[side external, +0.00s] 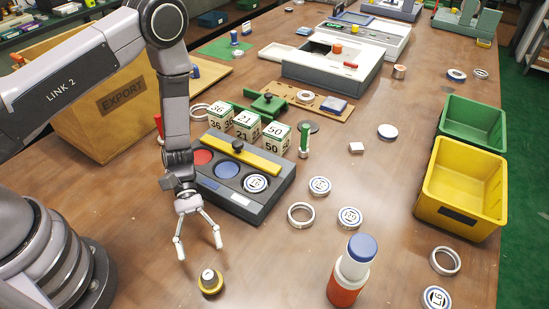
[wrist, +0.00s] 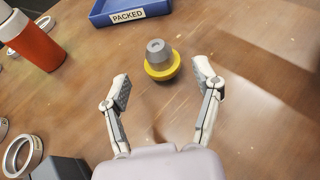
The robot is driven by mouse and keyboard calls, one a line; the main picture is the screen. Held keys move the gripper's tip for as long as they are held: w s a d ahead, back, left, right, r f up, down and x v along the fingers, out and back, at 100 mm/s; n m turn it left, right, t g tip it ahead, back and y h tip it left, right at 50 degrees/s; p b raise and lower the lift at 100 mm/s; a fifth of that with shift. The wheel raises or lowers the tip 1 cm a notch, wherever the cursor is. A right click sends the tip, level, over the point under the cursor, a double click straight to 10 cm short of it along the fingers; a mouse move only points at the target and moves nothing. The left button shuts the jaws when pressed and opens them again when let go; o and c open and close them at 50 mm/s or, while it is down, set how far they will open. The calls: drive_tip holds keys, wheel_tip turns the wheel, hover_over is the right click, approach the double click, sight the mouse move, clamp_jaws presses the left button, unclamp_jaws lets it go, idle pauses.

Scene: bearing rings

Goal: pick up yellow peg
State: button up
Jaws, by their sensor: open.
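The yellow peg (side external: 210,282) stands on the brown table near the front, with a yellow base and a grey knob on top. It also shows in the wrist view (wrist: 161,68), just beyond the fingertips and roughly centred between them. My gripper (side external: 199,248) is open and empty, with its fingers spread above the table. In the side view the peg lies just in front of the fingertips. In the wrist view my gripper (wrist: 160,88) has a finger on each side, with the peg apart from both.
A red bottle with a blue cap (side external: 349,272) stands right of the peg. A dark tray with coloured wells (side external: 262,208) is behind my gripper. A blue PACKED bin (wrist: 128,18) shows in the wrist view. Loose rings (side external: 301,215) lie to the right. The table around the peg is clear.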

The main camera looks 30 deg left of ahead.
sight(209, 277)
drive_tip(key=shift+x, duration=3.05)
drive_tip(key=shift+w+f, duration=0.1)
drive_tip(key=shift+f, duration=0.1)
clamp_jaws()
